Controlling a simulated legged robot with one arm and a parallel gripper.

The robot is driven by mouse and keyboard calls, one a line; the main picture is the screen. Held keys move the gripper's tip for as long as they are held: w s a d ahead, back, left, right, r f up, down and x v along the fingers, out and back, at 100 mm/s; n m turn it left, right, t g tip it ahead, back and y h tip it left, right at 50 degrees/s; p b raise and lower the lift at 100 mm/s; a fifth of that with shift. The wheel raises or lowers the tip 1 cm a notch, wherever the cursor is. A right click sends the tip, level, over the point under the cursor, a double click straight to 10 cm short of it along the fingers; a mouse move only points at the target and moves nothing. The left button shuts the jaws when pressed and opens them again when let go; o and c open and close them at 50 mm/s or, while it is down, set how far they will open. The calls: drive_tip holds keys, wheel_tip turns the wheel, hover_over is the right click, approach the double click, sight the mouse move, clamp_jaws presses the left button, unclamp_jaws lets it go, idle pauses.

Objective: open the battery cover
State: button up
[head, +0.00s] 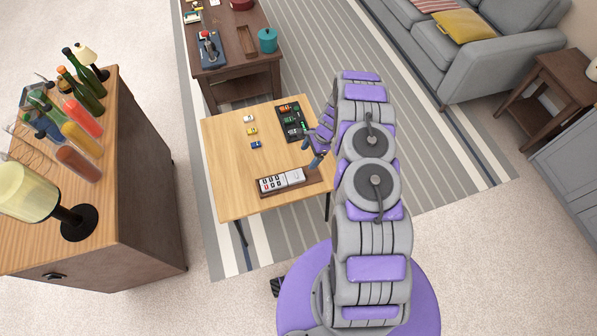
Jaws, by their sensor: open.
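A white and grey device (283,180) with several dark-edged squares at its left end lies on a brown base (313,183) near the front edge of the small wooden table (228,172). Its right part is plain light grey; I cannot tell for certain whether this is the battery cover. My gripper (310,154) is above the table's right side, behind and right of the device in the picture. It is open, empty and apart from the device. My arm hides part of the table's right side.
A black panel (290,121) with coloured displays lies at the table's back right, close to my gripper. Small white, yellow (251,131) and blue items lie left of it. The table's left front is clear. A bar cabinet (140,190) with bottles and lamps stands left.

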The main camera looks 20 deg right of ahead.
sight(297, 174)
drive_tip(key=b+x, duration=0.1)
drive_tip(key=x, duration=0.9)
drive_tip(key=shift+s+a+f, duration=0.15)
drive_tip(key=shift+a+f, duration=0.05)
drive_tip(key=shift+f, duration=0.05)
drive_tip(key=shift+a+f, duration=0.25)
drive_tip(key=shift+f, duration=0.4)
drive_tip(key=shift+c, duration=0.5)
